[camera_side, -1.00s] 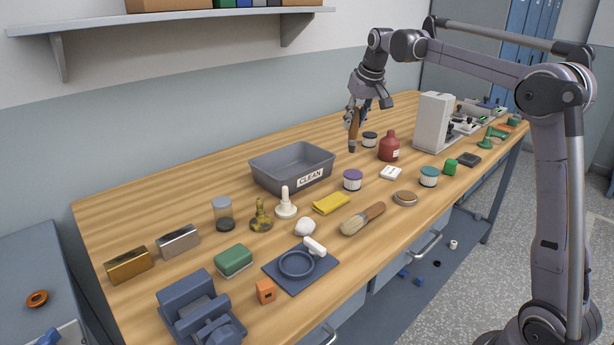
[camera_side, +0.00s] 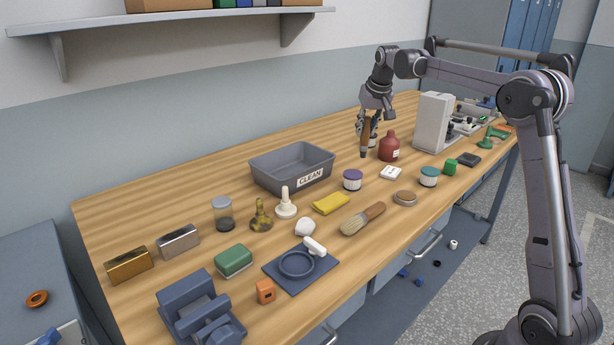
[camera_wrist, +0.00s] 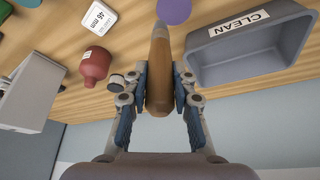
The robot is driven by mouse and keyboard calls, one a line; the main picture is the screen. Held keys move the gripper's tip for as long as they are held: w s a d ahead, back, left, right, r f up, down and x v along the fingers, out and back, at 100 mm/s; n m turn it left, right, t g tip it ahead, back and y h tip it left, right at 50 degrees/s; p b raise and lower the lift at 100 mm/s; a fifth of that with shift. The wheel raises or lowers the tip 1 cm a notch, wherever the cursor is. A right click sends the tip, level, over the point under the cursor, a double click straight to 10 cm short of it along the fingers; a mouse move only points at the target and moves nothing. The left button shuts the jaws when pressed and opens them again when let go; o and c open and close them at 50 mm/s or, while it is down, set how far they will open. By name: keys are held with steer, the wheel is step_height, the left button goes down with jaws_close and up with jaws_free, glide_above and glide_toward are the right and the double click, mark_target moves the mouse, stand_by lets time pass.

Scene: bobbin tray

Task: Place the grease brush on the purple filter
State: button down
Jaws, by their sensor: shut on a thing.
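My gripper (camera_side: 367,124) is shut on the grease brush (camera_side: 365,143), a brown wooden-handled tool with a dark lower end. It hangs about upright above the back of the bench. In the wrist view the brush (camera_wrist: 160,75) sits between both fingers, its far end pointing toward the purple filter (camera_wrist: 174,9), which is cut off by the frame edge. In the side view the purple filter (camera_side: 352,180), with a purple top and white ribbed side, stands on the bench in front of and left of the brush, apart from it.
The grey CLEAN bin (camera_side: 268,178) stands left of the purple filter. A red bottle (camera_side: 389,149) is right of the brush. A white label block (camera_side: 391,173), teal filter (camera_side: 428,177), yellow cloth (camera_side: 331,204) and pale-bristled brush (camera_side: 353,224) lie around the filter.

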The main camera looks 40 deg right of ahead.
step_height(320, 180, down, 6)
steer(key=w+a, duration=0.1)
steer(key=w, duration=0.1)
steer(key=shift+a+r, duration=0.2)
steer(key=shift+a, duration=0.05)
steer(key=shift+w+f, duration=0.1)
steer(key=c, duration=1.1)
jaws_free()
